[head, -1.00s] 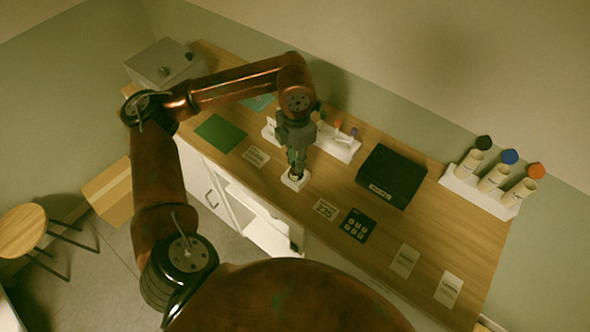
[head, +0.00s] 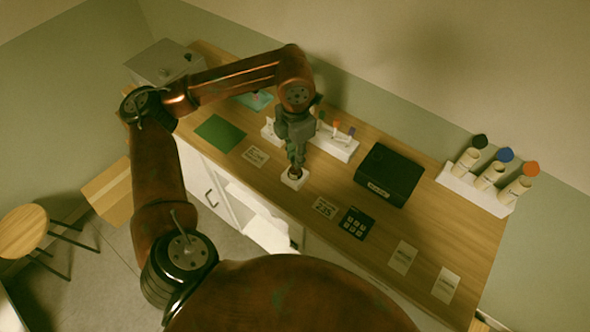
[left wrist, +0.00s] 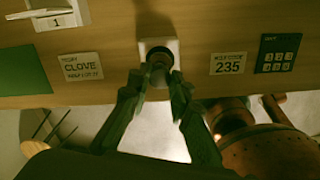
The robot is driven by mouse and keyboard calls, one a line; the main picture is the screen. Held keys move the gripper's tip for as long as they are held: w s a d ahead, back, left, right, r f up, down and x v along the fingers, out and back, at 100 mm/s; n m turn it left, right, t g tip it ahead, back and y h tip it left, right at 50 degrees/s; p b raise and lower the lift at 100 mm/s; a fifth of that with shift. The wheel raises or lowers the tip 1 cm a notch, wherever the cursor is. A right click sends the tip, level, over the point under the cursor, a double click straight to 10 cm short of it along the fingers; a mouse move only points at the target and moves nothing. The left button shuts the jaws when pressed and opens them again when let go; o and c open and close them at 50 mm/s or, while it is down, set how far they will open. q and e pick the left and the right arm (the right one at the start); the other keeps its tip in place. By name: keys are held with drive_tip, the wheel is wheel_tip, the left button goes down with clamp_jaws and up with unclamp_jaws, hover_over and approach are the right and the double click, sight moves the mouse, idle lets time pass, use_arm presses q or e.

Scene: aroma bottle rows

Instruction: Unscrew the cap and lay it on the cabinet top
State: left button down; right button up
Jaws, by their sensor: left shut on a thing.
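My left gripper (head: 295,168) points down over a small white holder (head: 291,183) near the front edge of the wooden cabinet top (head: 330,190). In the left wrist view its fingers (left wrist: 156,78) are closed around a dark round cap (left wrist: 158,60). The cap is above the white holder (left wrist: 147,44), which also shows there. The fingers and cap hide the bottle, so I cannot tell whether cap and bottle are still joined. My right gripper is not in view.
A white rack (head: 335,145) with small coloured-topped items stands behind the gripper. A black box (head: 388,175) is to its right. A "CLOVE" card (left wrist: 81,66), a "235" card (left wrist: 228,63) and a keypad (left wrist: 278,53) lie nearby. Bare wood lies between the holder and the black box.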

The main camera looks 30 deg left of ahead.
use_arm(q)
drive_tip(key=shift+r+p, duration=1.2)
drive_tip(key=shift+r, duration=0.85)
drive_tip(key=shift+f, duration=0.1)
